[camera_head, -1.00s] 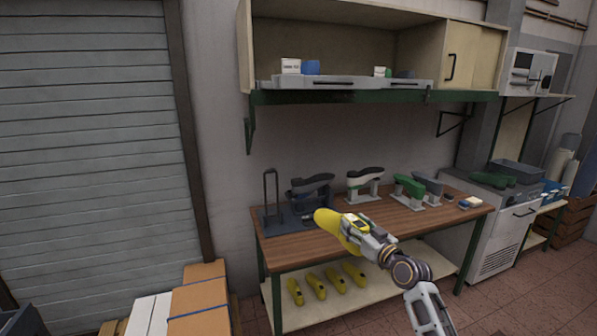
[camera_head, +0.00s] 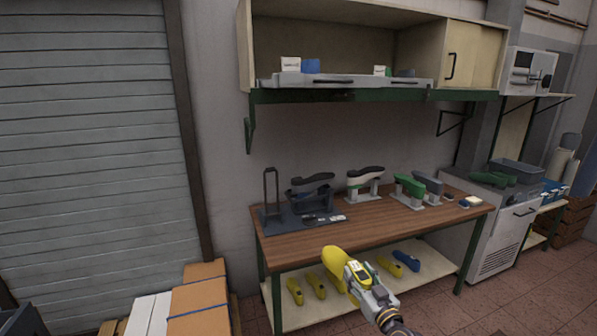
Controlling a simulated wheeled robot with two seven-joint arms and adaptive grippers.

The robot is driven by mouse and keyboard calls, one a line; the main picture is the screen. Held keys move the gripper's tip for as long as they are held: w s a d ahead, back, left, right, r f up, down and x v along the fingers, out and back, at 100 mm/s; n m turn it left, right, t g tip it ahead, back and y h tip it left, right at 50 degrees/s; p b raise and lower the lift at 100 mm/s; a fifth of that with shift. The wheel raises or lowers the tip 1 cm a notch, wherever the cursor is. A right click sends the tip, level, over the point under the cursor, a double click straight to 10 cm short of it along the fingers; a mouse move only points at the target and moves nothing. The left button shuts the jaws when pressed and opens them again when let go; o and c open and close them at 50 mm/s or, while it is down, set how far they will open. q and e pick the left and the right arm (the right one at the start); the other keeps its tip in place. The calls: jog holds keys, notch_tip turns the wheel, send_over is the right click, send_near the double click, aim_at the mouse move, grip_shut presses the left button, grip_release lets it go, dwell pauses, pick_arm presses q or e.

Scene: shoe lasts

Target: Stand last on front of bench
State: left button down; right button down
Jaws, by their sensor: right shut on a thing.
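My right gripper (camera_head: 357,276) is shut on a yellow last (camera_head: 336,262). It holds the last tilted in front of the bench, lower than the wooden bench top (camera_head: 400,225) in the picture. The front part of the bench top is bare. My gripper and the held last hide part of the lower shelf (camera_head: 432,268). My left gripper is not in view.
A dark stand (camera_head: 287,218) and several lasts on supports, among them a green one (camera_head: 409,186), line the bench's back. Yellow lasts (camera_head: 295,291) and a blue one (camera_head: 406,261) lie on the lower shelf. Cardboard boxes (camera_head: 199,303) stand at left.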

jog(key=s+d+f+m+h, duration=0.1)
jog(key=s+d+f+h, duration=0.1)
jog(key=s+f, duration=0.3)
jog(key=s+d+f+m+h, duration=0.2)
jog(key=s+f, duration=0.4)
jog(key=s, duration=0.4)
jog(key=shift+t+h+b, duration=0.3)
jog(key=shift+h+b, duration=0.05)
jog(key=shift+h, duration=0.15)
jog(key=shift+a, duration=0.15)
dwell(0.9)
jog(key=a+r+n+g+y, duration=0.2)
jog(key=a+r+n+y, duration=0.2)
jog(key=a+r, duration=0.3)
jog(key=s+a+r+n+g+y, duration=0.1)
jog(key=a+r+y, duration=0.6)
jog(key=r, duration=0.7)
jog(key=n+g, duration=0.1)
jog(key=n, duration=0.1)
jog(key=shift+a+r+n+y, duration=0.25)
jog(key=shift+a+n+y, duration=0.05)
jog(key=shift+a+n, duration=0.1)
